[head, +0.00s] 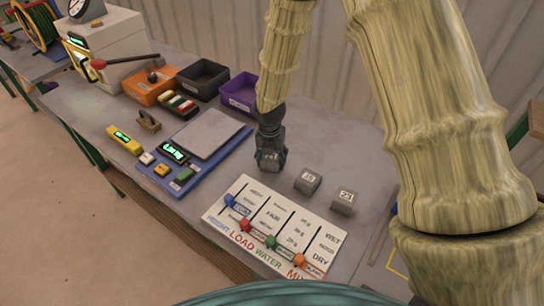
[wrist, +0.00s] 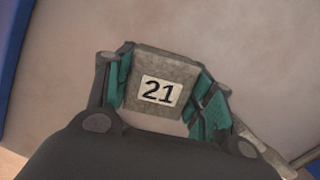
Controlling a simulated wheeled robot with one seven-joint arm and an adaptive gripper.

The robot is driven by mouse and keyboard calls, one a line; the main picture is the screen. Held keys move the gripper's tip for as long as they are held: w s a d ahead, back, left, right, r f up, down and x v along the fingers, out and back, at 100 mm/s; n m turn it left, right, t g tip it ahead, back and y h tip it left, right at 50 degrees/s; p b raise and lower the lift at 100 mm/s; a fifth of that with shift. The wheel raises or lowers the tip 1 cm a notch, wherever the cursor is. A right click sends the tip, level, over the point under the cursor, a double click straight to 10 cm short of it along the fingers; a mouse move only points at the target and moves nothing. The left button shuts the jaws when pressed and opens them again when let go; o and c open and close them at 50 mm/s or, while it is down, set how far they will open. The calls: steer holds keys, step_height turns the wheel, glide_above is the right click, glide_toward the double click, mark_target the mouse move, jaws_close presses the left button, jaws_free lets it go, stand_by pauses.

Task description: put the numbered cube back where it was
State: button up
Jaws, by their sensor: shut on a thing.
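My gripper (head: 270,160) points down at the table, to the right of the blue scale and behind the printed board. In the wrist view the gripper (wrist: 163,95) is shut on a grey cube with a white label reading 21 (wrist: 160,65). The teal finger pads press on both sides of it. In the head view the held cube is mostly hidden by the fingers; I cannot tell whether it touches the table. Two more grey numbered cubes stand on the table to the right: a nearer-left one (head: 308,180), its number hard to read, and one labelled 23 (head: 344,201).
The printed board with coloured sliders (head: 250,243) lies in front. The blue scale with its grey plate (head: 211,134) is at left. Orange (head: 150,90), black (head: 204,79) and purple (head: 238,93) bins stand behind. A press machine (head: 112,45) is back left. Bare table lies around the gripper.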

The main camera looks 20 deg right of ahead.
mark_target(271, 159)
steer(key=shift+s+r, duration=0.1)
steer(key=o, duration=1.4)
steer(key=shift+f, duration=0.2)
steer(key=shift+s+a+r+b, duration=0.1)
steer(key=shift+s+r+b, duration=0.2)
steer(key=shift+r, duration=1.75)
steer(key=shift+s+a+r+b, duration=0.15)
steer(key=shift+r+b, duration=0.2)
steer(key=shift+r, duration=1.7)
steer(key=shift+s+a+r+b, duration=0.15)
steer(key=shift+r+b, duration=0.2)
steer(key=shift+r, duration=1.7)
